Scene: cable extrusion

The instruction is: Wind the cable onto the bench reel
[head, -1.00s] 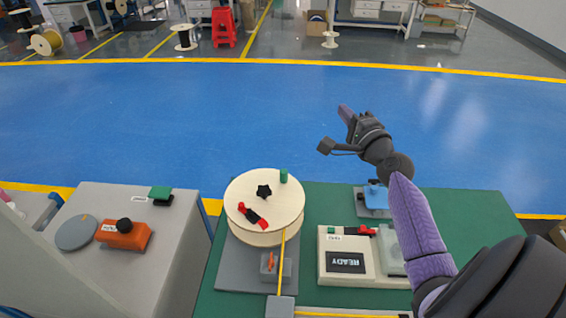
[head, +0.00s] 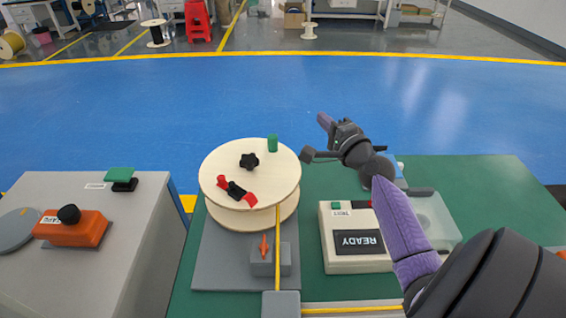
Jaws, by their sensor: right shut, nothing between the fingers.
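The bench reel (head: 222,165), with pale wooden flanges, a black star knob (head: 249,160) and a green peg (head: 272,143), stands on a grey base. A red-and-black piece (head: 236,191) lies on its top flange. The yellow cable (head: 278,225) runs from the reel's right side toward the front, past an orange-topped guide (head: 264,250), to a grey block (head: 281,304). More yellow cable (head: 345,310) runs right along the front. My right gripper (head: 326,122) is shut and empty, raised beyond the reel's right side and apart from it. My left gripper is out of view.
A tester reading READY (head: 335,262) stands right of the reel, partly behind my right arm. Left, a grey cabinet (head: 150,215) carries an orange block with a black knob (head: 75,231) and a green-topped piece (head: 121,178).

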